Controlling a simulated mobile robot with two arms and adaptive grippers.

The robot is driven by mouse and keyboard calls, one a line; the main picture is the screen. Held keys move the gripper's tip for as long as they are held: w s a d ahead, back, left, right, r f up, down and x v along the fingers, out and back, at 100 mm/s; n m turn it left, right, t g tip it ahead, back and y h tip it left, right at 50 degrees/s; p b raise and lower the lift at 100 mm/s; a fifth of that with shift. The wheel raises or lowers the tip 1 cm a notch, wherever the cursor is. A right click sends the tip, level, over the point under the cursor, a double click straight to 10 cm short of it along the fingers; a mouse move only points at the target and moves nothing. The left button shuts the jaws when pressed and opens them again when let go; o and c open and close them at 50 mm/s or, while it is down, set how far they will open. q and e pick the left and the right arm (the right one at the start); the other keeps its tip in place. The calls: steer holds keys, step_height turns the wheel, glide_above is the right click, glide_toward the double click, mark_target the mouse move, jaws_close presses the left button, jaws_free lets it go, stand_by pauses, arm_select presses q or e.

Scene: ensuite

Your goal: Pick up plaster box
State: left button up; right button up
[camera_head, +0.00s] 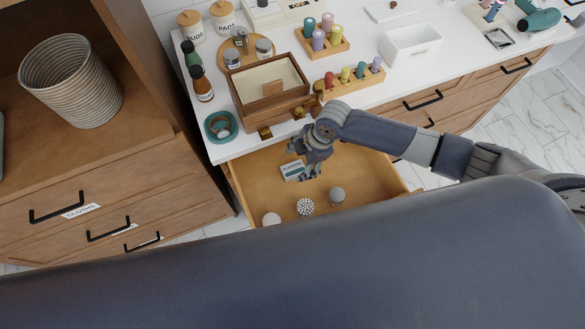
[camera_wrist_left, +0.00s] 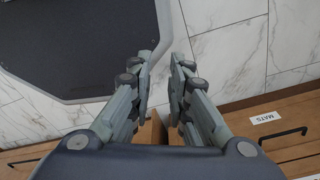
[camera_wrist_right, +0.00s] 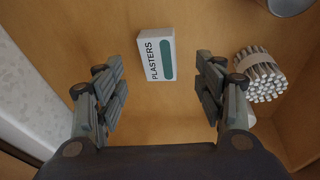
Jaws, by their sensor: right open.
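The plaster box (camera_head: 292,171) is a small white box with a green band, lying in the open wooden drawer. In the right wrist view the box (camera_wrist_right: 157,55), lettered PLASTERS, lies on the drawer floor, ahead of and between my fingers. My right gripper (camera_head: 310,174) is at the drawer, beside the box in the head view. It is open and empty, and its fingers (camera_wrist_right: 160,85) stand wide apart in the right wrist view. My left gripper (camera_wrist_left: 160,75) shows only in the left wrist view, with a gap between its fingers and nothing held.
The drawer (camera_head: 262,163) also holds a bundle of white sticks (camera_head: 306,207), a grey round-topped item (camera_head: 337,194) and a pale round item (camera_head: 271,219). The white counter (camera_head: 349,108) above is crowded, with a wooden box (camera_head: 236,104) and a teal bowl (camera_head: 233,133) near its edge.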

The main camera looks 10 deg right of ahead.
mark_target(294, 169)
steer(key=shift+a+f, duration=0.15)
steer(key=shift+f, duration=0.35)
steer(key=p+x, duration=0.1)
steer(key=x, duration=0.2)
steer(key=shift+w, duration=0.1)
steer(key=shift+a+f, duration=0.15)
steer(key=shift+f, duration=0.35)
steer(key=c, duration=0.8)
arm_select(q)
steer(key=shift+w+a+r, duration=0.6)
steer(key=shift+w+a, duration=0.2)
arm_select(e)
steer(key=shift+c, duration=1.1)
